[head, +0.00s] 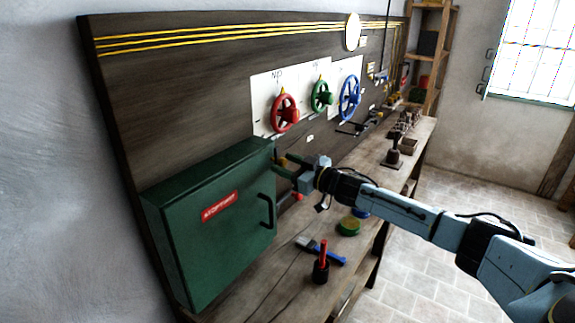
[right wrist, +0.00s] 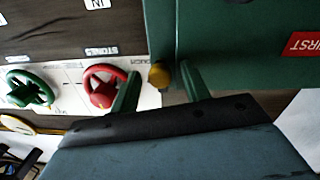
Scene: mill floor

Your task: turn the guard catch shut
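A green guard box (head: 215,240) with a dark handle and a red label is fixed to the board; its front looks closed. A yellow knob, which looks like the catch (head: 282,161), sits at the box's upper right edge. It also shows in the right wrist view (right wrist: 159,75). My right gripper (head: 284,166) is at this knob. In the right wrist view its two green fingers (right wrist: 160,82) stand apart, one on each side of the knob, with a gap on both sides. Which way the catch is turned I cannot tell. My left gripper is out of view.
Red (head: 285,113), green (head: 321,95) and blue (head: 349,98) handwheels are on the board beyond the box.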

